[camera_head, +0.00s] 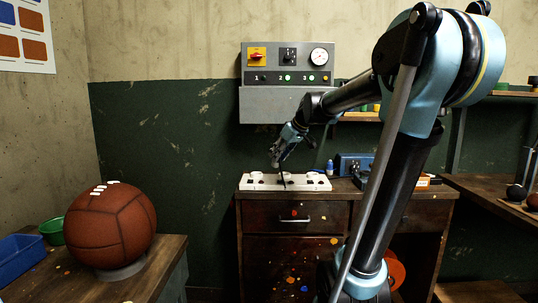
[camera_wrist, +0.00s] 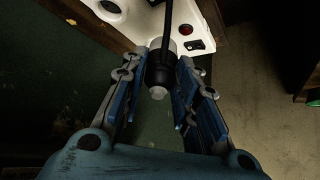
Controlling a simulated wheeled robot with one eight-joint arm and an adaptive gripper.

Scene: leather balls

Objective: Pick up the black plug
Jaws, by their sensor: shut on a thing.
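The black plug (camera_wrist: 157,70) sits between the two blue fingers of my gripper (camera_wrist: 164,60) in the wrist view. It has a pale end, and a black cable runs from it toward the top of the picture. My gripper is shut on the plug. In the head view my gripper (camera_head: 276,162) is just above the white socket strip (camera_head: 310,184) on the cabinet. The plug itself is too small to make out there. A dark cable (camera_head: 282,166) runs down beside my gripper to the strip.
The wooden cabinet (camera_head: 263,215) stands against the green wall under a grey control panel (camera_head: 288,104). A blue box (camera_head: 350,165) and a small bottle (camera_head: 329,168) stand behind the strip. A large brown ball (camera_head: 108,225) rests on the left bench.

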